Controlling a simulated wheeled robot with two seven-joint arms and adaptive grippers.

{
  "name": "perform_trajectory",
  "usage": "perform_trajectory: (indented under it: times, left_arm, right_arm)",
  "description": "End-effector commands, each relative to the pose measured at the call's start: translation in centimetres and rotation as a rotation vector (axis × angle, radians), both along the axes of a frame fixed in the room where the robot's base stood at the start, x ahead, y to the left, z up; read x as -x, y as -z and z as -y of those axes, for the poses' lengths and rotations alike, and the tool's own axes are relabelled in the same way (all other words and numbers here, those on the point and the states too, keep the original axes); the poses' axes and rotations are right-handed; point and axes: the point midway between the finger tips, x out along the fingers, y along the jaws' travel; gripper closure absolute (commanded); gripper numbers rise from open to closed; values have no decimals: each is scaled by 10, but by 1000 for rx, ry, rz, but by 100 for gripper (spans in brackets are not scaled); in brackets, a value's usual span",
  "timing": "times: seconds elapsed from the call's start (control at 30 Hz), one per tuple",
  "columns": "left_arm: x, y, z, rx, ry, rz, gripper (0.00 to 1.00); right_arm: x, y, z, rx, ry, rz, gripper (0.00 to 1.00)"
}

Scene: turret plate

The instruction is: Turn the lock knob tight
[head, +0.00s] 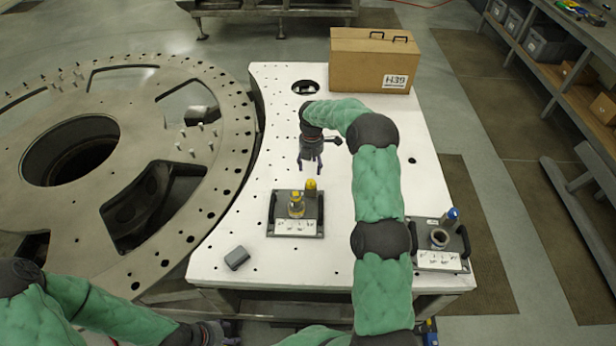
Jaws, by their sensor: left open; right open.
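Two dark fixture plates sit on the white table. The left plate (274,224) bears a yellow-topped knob (311,185) and a brass-coloured cylindrical part (296,205). The right plate (463,264) bears a blue-topped knob (453,214) and a ring-shaped part (439,238). I cannot tell which one is the lock knob. My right gripper (311,167) is open and empty, pointing down over the table just beyond the yellow-topped knob and apart from it. My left gripper (224,337) is open at the bottom edge, below the table's front edge, away from both plates.
A cardboard box (360,62) stands at the table's back. A small grey block (237,258) lies near the front left corner. A large metal turret ring (215,165) borders the table's left. Shelving (565,75) stands at the right. My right arm crosses the table between the plates.

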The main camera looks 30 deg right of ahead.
Motion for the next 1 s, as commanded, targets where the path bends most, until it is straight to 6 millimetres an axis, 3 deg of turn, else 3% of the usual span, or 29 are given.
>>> perform_trajectory:
  times: [0.3, 0.5, 0.7, 1.0]
  left_arm:
    - [-1, -13, 0, 0, 0, 1, 48]
    - [-1, -19, 0, 0, 0, 1, 48]
    - [-1, -21, 0, 0, 0, 1, 48]
    - [-1, -21, 0, 0, 0, 1, 48]
  right_arm:
    - [1, 56, -1, -2, 2, -4, 40]
    - [0, 83, -1, -2, 2, -1, 40]
    - [0, 95, -1, -2, 2, 0, 40]
    - [0, 97, -1, -1, 2, 1, 40]
